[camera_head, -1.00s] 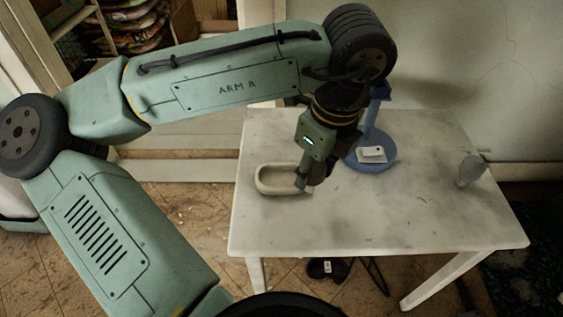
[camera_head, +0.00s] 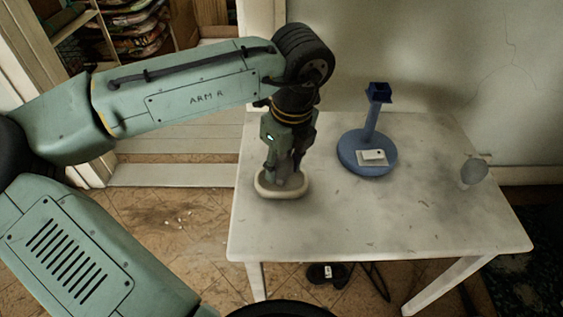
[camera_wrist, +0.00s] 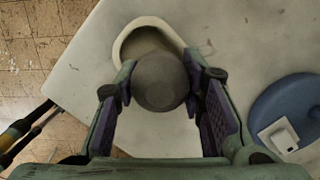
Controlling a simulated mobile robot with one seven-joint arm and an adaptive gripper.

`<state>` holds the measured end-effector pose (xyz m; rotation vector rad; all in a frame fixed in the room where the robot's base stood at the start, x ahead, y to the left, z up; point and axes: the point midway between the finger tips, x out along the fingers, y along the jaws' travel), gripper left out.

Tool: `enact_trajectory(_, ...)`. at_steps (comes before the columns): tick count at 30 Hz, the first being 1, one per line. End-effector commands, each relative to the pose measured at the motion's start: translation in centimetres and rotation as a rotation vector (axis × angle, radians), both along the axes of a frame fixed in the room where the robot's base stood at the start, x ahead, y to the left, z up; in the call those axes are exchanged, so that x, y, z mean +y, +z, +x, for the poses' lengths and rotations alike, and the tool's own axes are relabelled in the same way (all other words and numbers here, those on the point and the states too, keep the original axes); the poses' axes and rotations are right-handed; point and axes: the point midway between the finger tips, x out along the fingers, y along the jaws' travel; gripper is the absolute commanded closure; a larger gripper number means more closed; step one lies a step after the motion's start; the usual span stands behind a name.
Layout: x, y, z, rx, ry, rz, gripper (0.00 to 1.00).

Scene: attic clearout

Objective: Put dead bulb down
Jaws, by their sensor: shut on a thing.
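My gripper (camera_head: 285,176) points down over the cream oval dish (camera_head: 263,192) on the left part of the table. In the wrist view its fingers (camera_wrist: 160,86) are shut on a dark grey round bulb (camera_wrist: 160,82), taken as the dead bulb. The bulb covers part of the dish (camera_wrist: 122,42), whose rim shows behind it. I cannot tell whether the bulb touches the dish floor. Another, paler bulb (camera_head: 474,172) lies near the table's right edge, clear of my gripper.
A blue lamp stand (camera_head: 368,152) with an empty-looking square top and a white switch plate stands right of my gripper. The white table (camera_head: 385,220) is bare at the front and middle. Its left edge is close to the dish.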

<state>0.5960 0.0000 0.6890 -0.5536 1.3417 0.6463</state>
Motion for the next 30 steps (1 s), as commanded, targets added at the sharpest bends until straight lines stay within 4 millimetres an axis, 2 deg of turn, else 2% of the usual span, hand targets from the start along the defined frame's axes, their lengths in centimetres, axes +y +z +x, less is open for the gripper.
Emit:
enact_trajectory(4,0.0,-0.3,0.0,0.001,0.000,-0.001,0.91)
enact_trajectory(5,0.0,-0.3,0.0,0.000,0.000,0.000,0.63)
enact_trajectory(13,0.0,-0.3,0.0,0.000,0.001,0.000,0.45)
enact_trajectory(25,0.0,0.1,0.0,-0.001,0.001,0.001,0.44)
enact_trajectory(30,-0.3,2.8,-0.2,-0.002,0.002,-0.002,0.44)
